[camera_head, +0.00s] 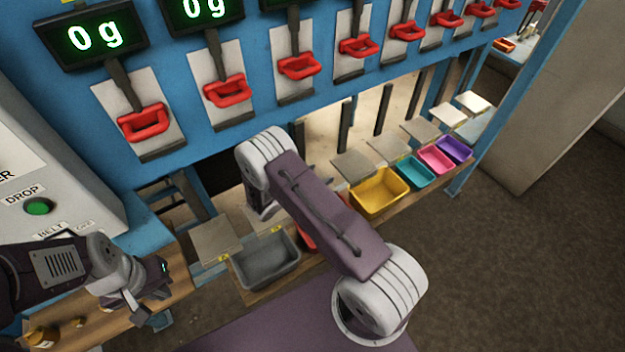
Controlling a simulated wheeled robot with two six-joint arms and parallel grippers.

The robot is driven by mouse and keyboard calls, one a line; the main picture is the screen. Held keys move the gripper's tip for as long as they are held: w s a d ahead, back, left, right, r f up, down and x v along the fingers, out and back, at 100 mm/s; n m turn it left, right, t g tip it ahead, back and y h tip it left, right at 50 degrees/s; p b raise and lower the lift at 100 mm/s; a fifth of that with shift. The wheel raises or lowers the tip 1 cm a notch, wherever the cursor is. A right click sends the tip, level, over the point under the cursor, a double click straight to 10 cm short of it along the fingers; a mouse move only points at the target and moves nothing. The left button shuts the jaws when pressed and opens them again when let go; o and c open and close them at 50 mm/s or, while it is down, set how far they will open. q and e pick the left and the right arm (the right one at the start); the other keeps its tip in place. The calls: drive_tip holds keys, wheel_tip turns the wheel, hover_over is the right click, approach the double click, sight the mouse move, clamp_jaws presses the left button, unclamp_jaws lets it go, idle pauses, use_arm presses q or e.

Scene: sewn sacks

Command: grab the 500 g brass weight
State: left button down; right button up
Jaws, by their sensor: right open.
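Brass-coloured weights stand on the wooden bench at the lower left. A larger brass weight (42,336) is partly cut off by the bottom edge of the view, and a much smaller brass piece (78,322) is to its right. No mass marking can be read on either. My left gripper (143,314) hangs over the bench, to the right of both pieces and apart from them. Its fingers are small and dark here, and I cannot tell whether they are open. My right arm crosses the middle of the view, and its gripper is hidden behind its own links.
A grey bin (265,262), a yellow bin (379,193), a teal bin (415,171), a pink bin (436,158) and a purple bin (456,149) line the shelf. Red clamps (143,122) hang above on the blue frame. A machine with a green button (38,206) stands at left.

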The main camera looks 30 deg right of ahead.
drive_tip(key=shift+a+r, duration=0.1)
drive_tip(key=shift+a, duration=0.05)
drive_tip(key=c, duration=0.9)
clamp_jaws()
drive_tip(key=shift+r, duration=0.55)
wheel_tip(320, 180, up, 3)
drive_tip(key=shift+f+b, duration=0.1)
drive_tip(key=shift+b, duration=0.3)
drive_tip(key=s+d+r+b, duration=0.1)
drive_tip(key=s+d+r, duration=0.1)
drive_tip(key=s+r, duration=0.5)
drive_tip(key=s, duration=0.4)
drive_tip(key=shift+s+d, duration=0.2)
drive_tip(key=shift+d, duration=0.2)
